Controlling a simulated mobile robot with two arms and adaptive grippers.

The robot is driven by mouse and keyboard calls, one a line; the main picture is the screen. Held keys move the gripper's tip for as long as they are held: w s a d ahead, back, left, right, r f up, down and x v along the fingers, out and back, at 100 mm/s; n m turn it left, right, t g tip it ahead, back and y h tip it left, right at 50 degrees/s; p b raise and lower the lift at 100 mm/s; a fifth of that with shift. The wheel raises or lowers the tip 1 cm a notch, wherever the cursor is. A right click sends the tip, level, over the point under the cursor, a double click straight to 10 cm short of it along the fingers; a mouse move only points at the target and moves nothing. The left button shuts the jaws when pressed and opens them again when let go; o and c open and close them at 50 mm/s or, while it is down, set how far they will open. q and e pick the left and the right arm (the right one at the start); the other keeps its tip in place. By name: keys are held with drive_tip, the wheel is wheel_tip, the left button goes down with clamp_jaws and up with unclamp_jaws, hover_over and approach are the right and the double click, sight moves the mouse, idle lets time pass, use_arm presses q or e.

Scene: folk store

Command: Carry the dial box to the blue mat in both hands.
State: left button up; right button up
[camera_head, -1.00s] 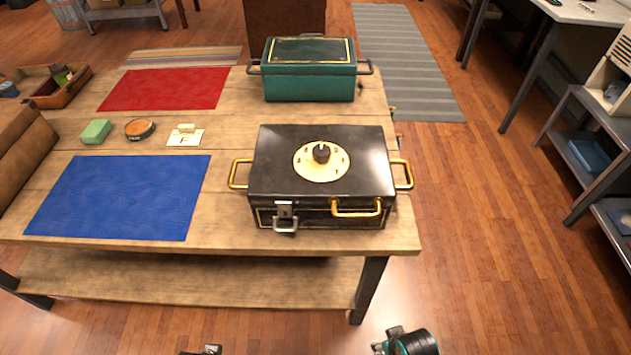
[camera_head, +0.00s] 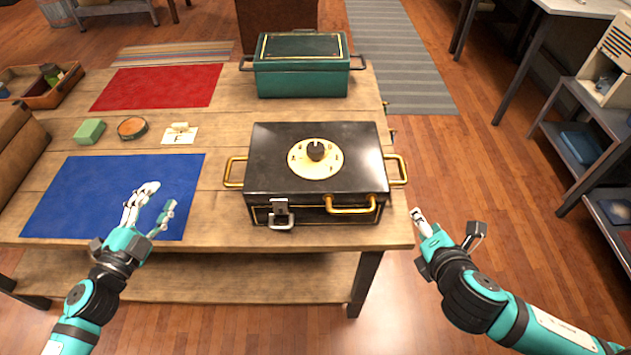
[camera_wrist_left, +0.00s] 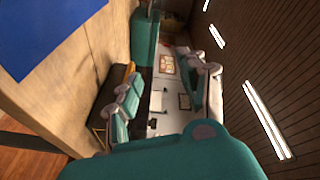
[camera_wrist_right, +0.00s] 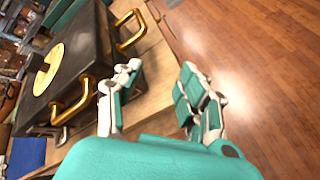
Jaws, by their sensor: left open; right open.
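The dial box is a black case (camera_head: 270,165) with a cream dial on its lid, brass side handles, a brass front handle and a front latch. It sits on the wooden table near its right front corner, and shows in the right wrist view (camera_wrist_right: 85,50). The blue mat (camera_head: 85,190) lies flat at the table's left front. My left gripper (camera_head: 158,204) is open and empty over the mat's right part, left of the box. My right gripper (camera_head: 445,222) is open and empty beyond the table's right edge, right of the box; its fingers show in the right wrist view (camera_wrist_right: 157,95).
A green box (camera_head: 302,80) with side handles stands behind the dial box. A red mat (camera_head: 157,86), a green block (camera_head: 89,131), a round tin (camera_head: 132,128) and a card (camera_head: 180,136) lie at the left. Shelves (camera_head: 590,150) stand at the right.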

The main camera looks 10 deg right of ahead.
sight(231, 184)
use_arm(q)
drive_tip(key=s+f+m+g+h, duration=0.1)
drive_tip(key=m+g+h, duration=0.1)
drive_tip(key=m, duration=0.1)
drive_tip(key=s+f+m+g+h, duration=0.1)
drive_tip(key=m+g+h, duration=0.1)
drive_tip(key=m, duration=0.1)
drive_tip(key=s+f+m+g+h, duration=0.1)
drive_tip(key=m+g+h, duration=0.1)
drive_tip(key=m+g, duration=0.1)
drive_tip(key=shift+d+m, duration=0.3)
use_arm(e)
drive_tip(key=r+n, duration=0.1)
drive_tip(key=n, duration=0.2)
drive_tip(key=w+d+r+n+t+y, duration=0.1)
drive_tip(key=n, duration=0.2)
drive_tip(key=w+r+n+t, duration=0.1)
drive_tip(key=n, duration=0.2)
drive_tip(key=shift+d, duration=0.25)
use_arm(q)
drive_tip(key=x, duration=1.7)
drive_tip(key=shift+w+d, duration=0.15)
drive_tip(key=shift+d, duration=0.05)
use_arm(e)
drive_tip(key=x, duration=1.7)
drive_tip(key=shift+w+a+f, duration=0.15)
drive_tip(key=shift+a, duration=0.1)
